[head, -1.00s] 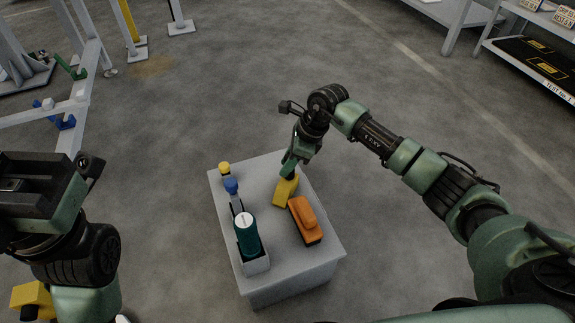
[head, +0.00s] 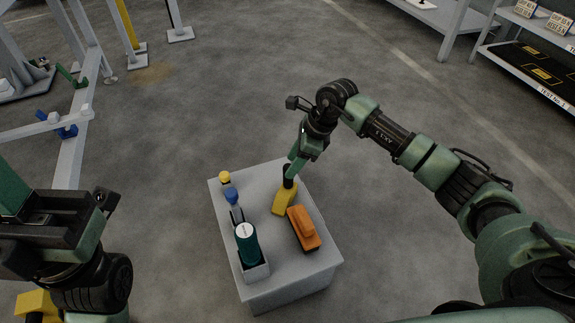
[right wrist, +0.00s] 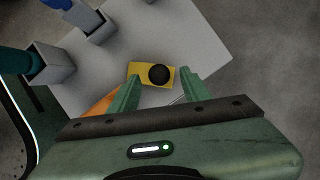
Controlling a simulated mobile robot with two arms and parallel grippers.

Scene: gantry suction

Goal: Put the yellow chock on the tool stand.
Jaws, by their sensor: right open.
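The yellow chock (head: 284,202) with its black knob (head: 288,176) rests on the grey top of the tool stand (head: 290,262), beside an orange block-shaped tool. My right gripper (head: 294,163) is just above the knob, its fingers apart and nothing held. In the right wrist view, the chock (right wrist: 136,69) and its round knob (right wrist: 159,75) show between and just beyond the tips of the two open green fingers (right wrist: 160,84). My left gripper (head: 60,205) is at the left edge, away from the stand; its jaws cannot be made out.
On the stand are the orange tool (head: 303,228), a dark green cylinder (head: 246,243) in a grey holder, a blue-topped tool (head: 232,196) and a yellow-topped item (head: 225,178). A shelf (head: 530,65) stands at the upper right. Floor around the stand is clear.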

